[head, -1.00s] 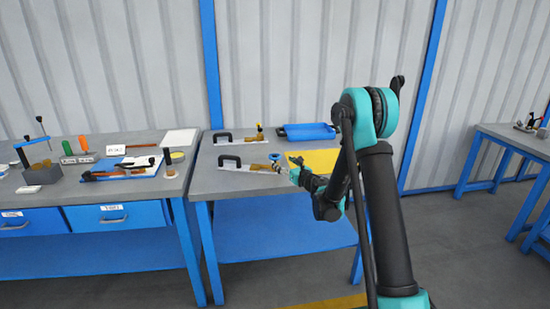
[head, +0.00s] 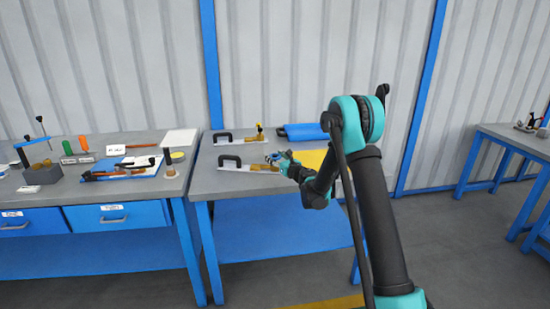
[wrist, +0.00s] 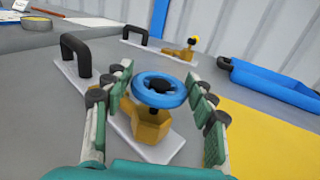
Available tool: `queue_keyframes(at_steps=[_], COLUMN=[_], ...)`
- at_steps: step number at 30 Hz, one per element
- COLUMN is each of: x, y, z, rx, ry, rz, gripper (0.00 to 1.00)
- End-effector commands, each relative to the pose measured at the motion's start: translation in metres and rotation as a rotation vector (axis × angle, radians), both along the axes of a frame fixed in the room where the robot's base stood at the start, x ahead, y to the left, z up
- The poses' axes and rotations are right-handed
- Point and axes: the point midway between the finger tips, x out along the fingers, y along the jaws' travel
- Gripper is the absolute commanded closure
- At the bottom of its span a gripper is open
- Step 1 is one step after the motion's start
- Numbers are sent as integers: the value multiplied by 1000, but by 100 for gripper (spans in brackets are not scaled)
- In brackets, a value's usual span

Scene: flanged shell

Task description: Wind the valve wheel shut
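The blue valve wheel (wrist: 159,90) sits on top of a brass valve body (wrist: 150,124), fixed to a pale plate with a black handle (wrist: 78,55) at its other end. In the head view the brass body (head: 262,168) shows on the near plate, and my gripper hides most of the wheel. My gripper (wrist: 158,77) is open, with its green-padded fingers on the left and right of the wheel. Small gaps seem to show between the pads and the rim; I cannot tell whether either side touches.
A second plate (head: 235,140) with a handle and a brass valve with a yellow top (wrist: 190,47) lies behind. A blue tray (wrist: 270,82) and a yellow mat (wrist: 268,130) are to the right. A tool-covered bench (head: 60,205) stands at the left.

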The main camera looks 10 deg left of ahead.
Motion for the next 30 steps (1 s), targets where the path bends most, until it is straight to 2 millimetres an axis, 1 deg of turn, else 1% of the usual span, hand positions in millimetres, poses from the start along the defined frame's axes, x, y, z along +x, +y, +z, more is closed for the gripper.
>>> queue_keyframes(at_steps=[1,7,13,27,30], x=[0,0,-1,-1,0], y=[0,0,2,2,0], z=[0,0,0,0,0], rx=[0,0,0,0,0], ry=[0,0,0,0,0], rz=[0,0,-36,-362,-363], gripper=[54,78,78,78,78])
